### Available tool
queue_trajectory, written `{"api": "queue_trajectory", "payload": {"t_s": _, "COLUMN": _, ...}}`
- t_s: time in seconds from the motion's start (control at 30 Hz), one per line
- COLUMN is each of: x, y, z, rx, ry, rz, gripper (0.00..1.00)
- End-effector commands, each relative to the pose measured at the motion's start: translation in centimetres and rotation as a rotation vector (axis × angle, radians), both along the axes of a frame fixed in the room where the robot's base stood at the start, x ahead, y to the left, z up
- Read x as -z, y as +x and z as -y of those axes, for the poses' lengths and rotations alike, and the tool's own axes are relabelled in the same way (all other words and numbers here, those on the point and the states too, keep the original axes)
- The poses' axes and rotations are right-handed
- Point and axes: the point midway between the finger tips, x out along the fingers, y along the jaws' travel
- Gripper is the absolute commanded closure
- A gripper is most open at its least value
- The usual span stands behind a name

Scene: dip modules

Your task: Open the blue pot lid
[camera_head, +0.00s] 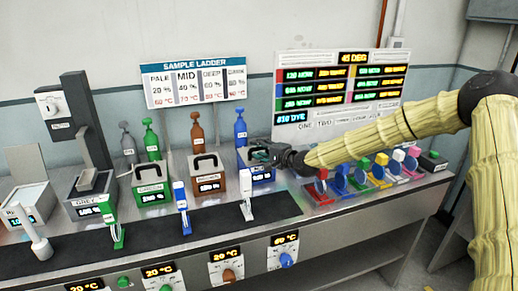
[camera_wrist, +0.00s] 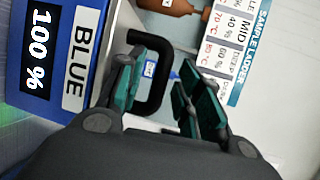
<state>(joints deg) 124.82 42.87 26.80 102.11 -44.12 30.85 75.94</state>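The blue pot (camera_head: 243,158) stands at the right end of the row of pots in the head view. Its front face (camera_wrist: 70,22), with a "BLUE" label and a "100 %" display, fills the left of the wrist view. The black loop handle (camera_wrist: 163,75) on the pot's lid shows between the dark green fingers in the wrist view. My gripper (camera_head: 263,155) is at the top of the blue pot and hides its lid in the head view. The fingers (camera_wrist: 163,68) are apart, one on each side of the handle bar. I cannot tell whether they touch it.
The brown pot (camera_head: 208,173) stands close to the left of the blue pot, with the green pot (camera_head: 150,185) beyond it. A blue bottle (camera_head: 240,128) is behind. A small stand (camera_head: 247,195) is in front. Several coloured holders (camera_head: 362,178) stand to the right under my arm.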

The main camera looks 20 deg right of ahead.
Motion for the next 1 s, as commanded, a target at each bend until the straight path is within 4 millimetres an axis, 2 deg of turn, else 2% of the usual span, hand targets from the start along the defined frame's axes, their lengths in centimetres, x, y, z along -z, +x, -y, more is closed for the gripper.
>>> {"api": "queue_trajectory", "payload": {"t_s": 0.17, "x": 0.12, "y": 0.7, "z": -0.31, "rx": 0.0, "ry": -0.002, "rz": 0.001, "gripper": 0.65}}
{"api": "queue_trajectory", "payload": {"t_s": 0.43, "x": 0.16, "y": 0.75, "z": -0.28, "rx": 0.001, "ry": -0.001, "rz": 0.0, "gripper": 0.65}}
{"api": "queue_trajectory", "payload": {"t_s": 0.47, "x": 0.16, "y": 0.75, "z": -0.28, "rx": 0.001, "ry": -0.001, "rz": 0.0, "gripper": 0.66}}
{"api": "queue_trajectory", "payload": {"t_s": 0.6, "x": 0.16, "y": 0.73, "z": -0.26, "rx": 0.001, "ry": -0.001, "rz": 0.0, "gripper": 0.92}}
{"api": "queue_trajectory", "payload": {"t_s": 0.67, "x": 0.15, "y": 0.73, "z": -0.26, "rx": 0.001, "ry": -0.001, "rz": 0.0, "gripper": 1.0}}
{"api": "queue_trajectory", "payload": {"t_s": 1.0, "x": -0.09, "y": 0.72, "z": -0.06, "rx": 0.003, "ry": -0.001, "rz": -0.011, "gripper": 1.0}}
